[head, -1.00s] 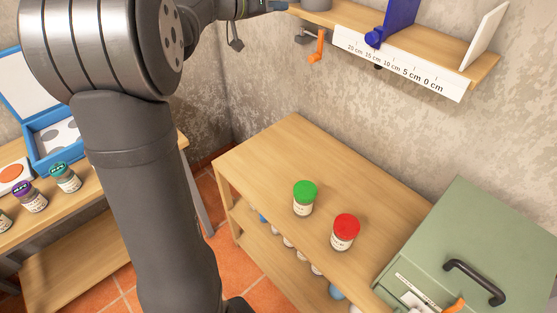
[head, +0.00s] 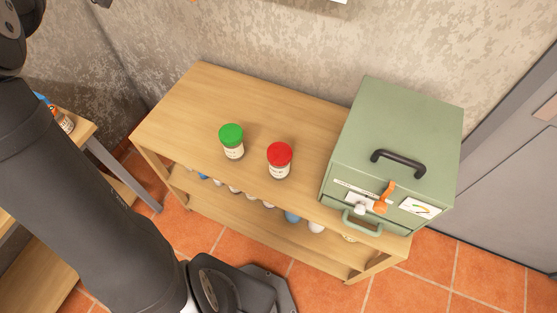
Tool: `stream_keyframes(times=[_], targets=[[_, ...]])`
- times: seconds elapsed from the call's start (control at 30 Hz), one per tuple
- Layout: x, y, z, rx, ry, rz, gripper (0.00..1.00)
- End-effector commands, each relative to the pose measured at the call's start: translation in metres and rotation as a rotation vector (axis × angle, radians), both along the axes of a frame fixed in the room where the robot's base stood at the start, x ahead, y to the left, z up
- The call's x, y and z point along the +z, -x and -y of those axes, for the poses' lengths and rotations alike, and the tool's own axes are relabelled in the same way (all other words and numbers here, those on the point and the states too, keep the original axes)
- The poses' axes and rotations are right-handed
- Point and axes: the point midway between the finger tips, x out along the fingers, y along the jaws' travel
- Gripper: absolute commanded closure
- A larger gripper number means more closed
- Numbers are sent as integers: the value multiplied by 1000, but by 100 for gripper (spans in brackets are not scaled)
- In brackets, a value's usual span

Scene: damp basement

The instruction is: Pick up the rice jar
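Two jars stand upright on the top of a wooden shelf unit (head: 185,105) in the head view. One jar has a green lid (head: 232,141). The other jar, with a red lid (head: 279,160), stands to its right and a little nearer. Both have pale labels whose print is too small to read, so I cannot tell which is the rice jar. My gripper is out of view; only links of my arm show at the left, apart from the jars.
A green metal box (head: 392,150) with a black top handle and an orange latch stands at the right end of the unit. More containers (head: 292,216) sit on the lower shelf. Another wooden table (head: 85,135) is at the left. The top's left part is clear.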

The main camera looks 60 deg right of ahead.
Motion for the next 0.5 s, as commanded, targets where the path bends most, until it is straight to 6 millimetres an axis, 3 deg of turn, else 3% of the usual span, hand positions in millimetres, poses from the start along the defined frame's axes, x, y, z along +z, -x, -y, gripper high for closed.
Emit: stream_keyframes(times=[0.4, 0.43, 0.5], targets=[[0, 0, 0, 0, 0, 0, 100], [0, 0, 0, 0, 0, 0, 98], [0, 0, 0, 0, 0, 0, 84]])
